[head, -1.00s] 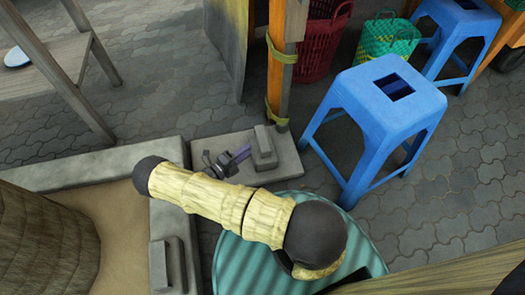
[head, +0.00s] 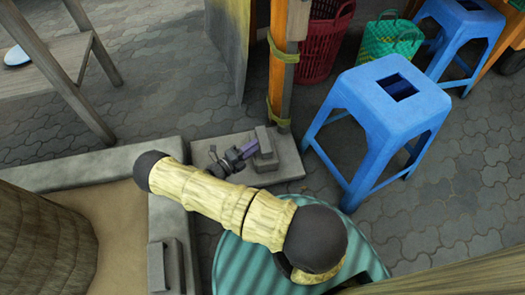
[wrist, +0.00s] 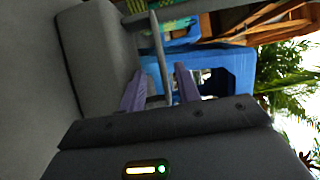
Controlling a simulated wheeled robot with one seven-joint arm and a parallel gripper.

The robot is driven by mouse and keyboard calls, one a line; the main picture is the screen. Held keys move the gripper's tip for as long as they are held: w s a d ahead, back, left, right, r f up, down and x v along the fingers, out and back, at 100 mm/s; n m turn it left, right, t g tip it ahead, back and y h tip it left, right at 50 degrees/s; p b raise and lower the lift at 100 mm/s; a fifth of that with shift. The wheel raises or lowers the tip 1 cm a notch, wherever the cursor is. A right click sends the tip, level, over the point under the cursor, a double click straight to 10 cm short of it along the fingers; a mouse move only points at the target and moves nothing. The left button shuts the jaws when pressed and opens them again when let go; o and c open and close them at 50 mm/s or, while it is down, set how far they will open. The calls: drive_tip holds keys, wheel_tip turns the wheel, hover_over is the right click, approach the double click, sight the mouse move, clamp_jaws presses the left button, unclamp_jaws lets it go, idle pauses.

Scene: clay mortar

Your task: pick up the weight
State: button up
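The weight (head: 265,148) is a grey block with a raised top part. It stands on a pale stone slab (head: 287,170) by the wooden post in the head view. In the wrist view its block body (wrist: 95,55) is at the left, with a thin grey handle bar (wrist: 158,58) beside it. My gripper (head: 248,150) is at the weight's left side in the head view. Its purple fingers (wrist: 160,90) are open in the wrist view, one on each side of the bar. I cannot tell whether either finger touches it. My arm hides part of the slab.
A similar grey block (head: 166,265) sits on the low wall at the lower left. A wooden post (head: 287,60) rises behind the slab. A blue stool (head: 385,100) stands to the right, and a round teal top (head: 240,262) lies under my arm.

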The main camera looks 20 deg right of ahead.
sight(260, 141)
drive_tip(key=b+x, duration=0.2)
drive_tip(key=x, duration=0.2)
drive_tip(key=shift+s+d, duration=0.1)
drive_tip(key=shift+d, duration=0.05)
drive_tip(key=shift+r, duration=0.15)
drive_tip(key=shift+c, duration=0.2)
clamp_jaws()
idle(1.2)
drive_tip(key=shift+w+d+r, duration=0.1)
drive_tip(key=shift+w+r, duration=0.1)
drive_tip(key=shift+w, duration=0.05)
